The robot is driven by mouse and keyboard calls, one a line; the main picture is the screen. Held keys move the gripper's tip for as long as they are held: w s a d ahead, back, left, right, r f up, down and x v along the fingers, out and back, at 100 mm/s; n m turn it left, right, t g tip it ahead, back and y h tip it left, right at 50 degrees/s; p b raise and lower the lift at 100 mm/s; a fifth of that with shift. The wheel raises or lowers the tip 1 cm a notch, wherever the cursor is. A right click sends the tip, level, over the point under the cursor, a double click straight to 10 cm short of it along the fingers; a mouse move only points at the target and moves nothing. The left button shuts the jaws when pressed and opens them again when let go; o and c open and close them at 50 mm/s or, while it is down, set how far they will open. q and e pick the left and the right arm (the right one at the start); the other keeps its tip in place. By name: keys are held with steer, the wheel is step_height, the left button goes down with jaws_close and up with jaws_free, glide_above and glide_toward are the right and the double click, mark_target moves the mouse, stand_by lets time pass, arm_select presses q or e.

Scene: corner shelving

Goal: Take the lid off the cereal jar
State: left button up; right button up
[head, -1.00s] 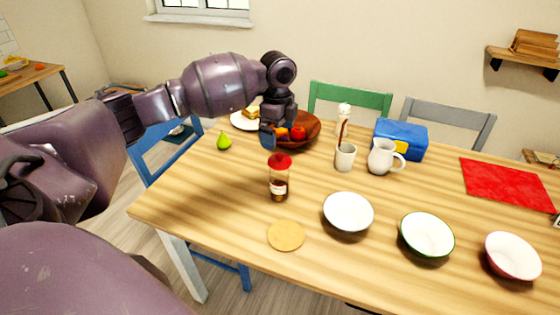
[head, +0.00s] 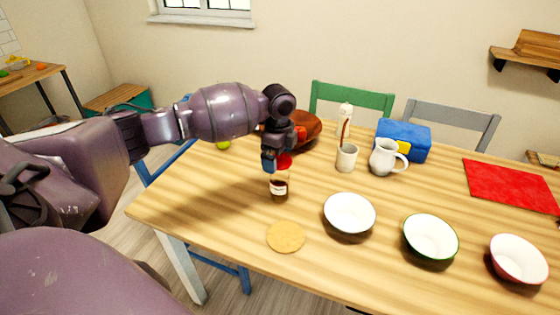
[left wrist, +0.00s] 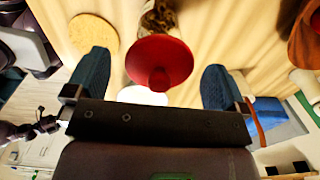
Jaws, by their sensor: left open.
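The cereal jar (head: 279,188) stands upright on the table, clear with dark contents and a pale label. Its red lid (head: 285,161) is on top, partly covered by my gripper in the head view. My left gripper (head: 271,162) points down at the lid. In the left wrist view the lid (left wrist: 160,62), with a small knob, appears between the two open blue fingers of my left gripper (left wrist: 155,62), with space on both sides. I cannot tell its exact height over the lid. The jar body (left wrist: 158,17) is partly hidden by the lid. My right gripper is not seen.
A round cork mat (head: 286,236) lies in front of the jar. A white bowl (head: 349,212) and a green-rimmed bowl (head: 431,237) stand to the right. A cup (head: 346,158), a jug (head: 384,158) and a fruit bowl (head: 308,133) are behind. Table left of the jar is clear.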

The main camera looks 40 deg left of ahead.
arm_select(q)
steer(key=c, duration=1)
steer(key=shift+o, duration=0.2)
